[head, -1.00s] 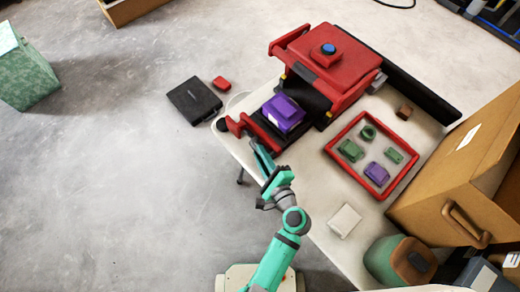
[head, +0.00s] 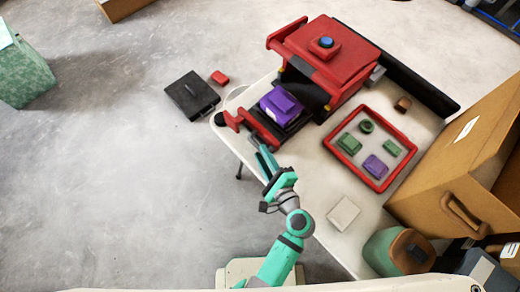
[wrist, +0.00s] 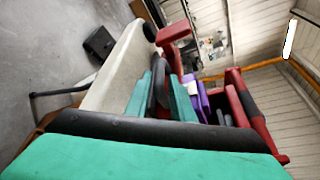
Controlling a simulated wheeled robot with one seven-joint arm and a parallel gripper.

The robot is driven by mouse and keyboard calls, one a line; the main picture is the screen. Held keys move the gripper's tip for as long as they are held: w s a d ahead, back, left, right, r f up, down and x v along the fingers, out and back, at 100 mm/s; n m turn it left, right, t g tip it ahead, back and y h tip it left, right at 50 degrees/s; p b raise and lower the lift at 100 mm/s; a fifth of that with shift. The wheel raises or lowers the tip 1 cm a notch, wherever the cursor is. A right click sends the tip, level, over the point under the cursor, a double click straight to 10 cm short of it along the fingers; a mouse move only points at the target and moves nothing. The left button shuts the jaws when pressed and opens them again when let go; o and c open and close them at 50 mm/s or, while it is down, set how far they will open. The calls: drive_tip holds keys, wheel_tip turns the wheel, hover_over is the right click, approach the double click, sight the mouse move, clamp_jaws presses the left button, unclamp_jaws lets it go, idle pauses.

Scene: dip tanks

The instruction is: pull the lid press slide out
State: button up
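The lid press (head: 345,60) is red with a blue button on top and stands at the far end of the table. Its black slide (head: 262,126) sticks out of the front and carries a purple box-like part (head: 281,105). A red handle bar (head: 233,119) crosses the slide's front end. My gripper (head: 264,158) is just in front of that bar, near its right part. In the wrist view, the teal fingers (wrist: 160,95) look apart, with the red handle (wrist: 175,50) beyond them. I see nothing held; the fingertips are partly hidden.
A red-rimmed tray (head: 371,184) with green and purple parts sits on the table (head: 312,180), right of my gripper. A pale block (head: 343,214) lies nearer. A large cardboard box (head: 460,165) stands at right.

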drive_tip(key=v, duration=0.8)
drive_tip(key=shift+w, duration=0.1)
idle(0.3)
